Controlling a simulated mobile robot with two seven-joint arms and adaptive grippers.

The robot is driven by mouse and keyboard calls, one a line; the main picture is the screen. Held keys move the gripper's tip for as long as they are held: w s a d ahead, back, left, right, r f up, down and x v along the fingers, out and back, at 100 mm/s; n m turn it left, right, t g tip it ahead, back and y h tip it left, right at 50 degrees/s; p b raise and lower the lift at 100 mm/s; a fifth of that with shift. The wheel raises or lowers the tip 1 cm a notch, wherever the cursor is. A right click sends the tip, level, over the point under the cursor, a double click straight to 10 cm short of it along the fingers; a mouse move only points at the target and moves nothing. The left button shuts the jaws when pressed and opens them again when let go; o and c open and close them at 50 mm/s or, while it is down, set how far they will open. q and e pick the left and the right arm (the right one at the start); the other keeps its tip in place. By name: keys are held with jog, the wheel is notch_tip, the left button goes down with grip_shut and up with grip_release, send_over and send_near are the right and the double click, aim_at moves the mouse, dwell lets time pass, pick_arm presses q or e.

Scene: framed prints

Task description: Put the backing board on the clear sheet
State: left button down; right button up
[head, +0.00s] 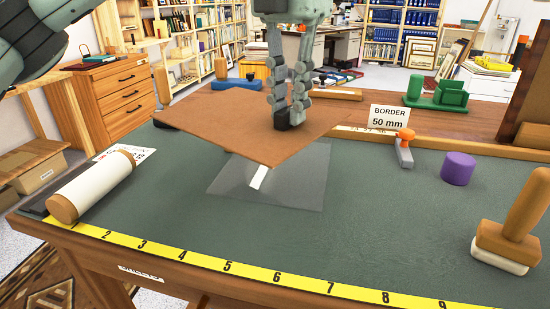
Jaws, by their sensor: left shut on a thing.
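The backing board (215,123) is a brown rectangular sheet, held tilted above the green work mat in the head view. My left gripper (290,122) points down and is shut on the board, with its fingertips at the board's upper face. The clear sheet (295,185) lies flat on the mat, below the board and a little to its right. A small white strip (258,177) shows at the sheet. My right gripper is not in view.
A cream roller (95,187) lies at the left. A purple cylinder (458,168), an orange-knobbed tool (404,147) and a wooden-handled block (512,235) stand at the right. A "BORDER 50 mm" card (388,118) stands behind. The front middle of the mat (330,235) is clear.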

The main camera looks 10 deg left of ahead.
aim_at(312, 112)
pick_arm(q)
jog(key=n, duration=0.2)
jog(key=r+n, duration=0.1)
jog(key=n, duration=0.1)
jog(key=shift+s+d+r, duration=0.15)
jog(key=shift+s+d, duration=0.05)
jog(key=shift+s, duration=0.2)
jog(key=shift+w+n, duration=0.15)
jog(key=shift+n, duration=0.25)
jog(key=w+f, duration=0.1)
jog(key=w, duration=0.1)
jog(key=w+d+f, duration=0.1)
jog(key=w, duration=0.1)
jog(key=w+d+f, duration=0.1)
jog(key=w+f, duration=0.1)
jog(key=shift+d, duration=0.1)
jog(key=w+f, duration=0.1)
jog(key=f, duration=0.1)
jog(key=w+d+f+p, duration=0.1)
jog(key=w+f, duration=0.2)
jog(key=f, duration=0.1)
jog(key=shift+w+d+f, duration=0.15)
jog(key=shift+w+f, duration=0.1)
jog(key=shift+w, duration=0.15)
jog(key=shift+f, duration=0.2)
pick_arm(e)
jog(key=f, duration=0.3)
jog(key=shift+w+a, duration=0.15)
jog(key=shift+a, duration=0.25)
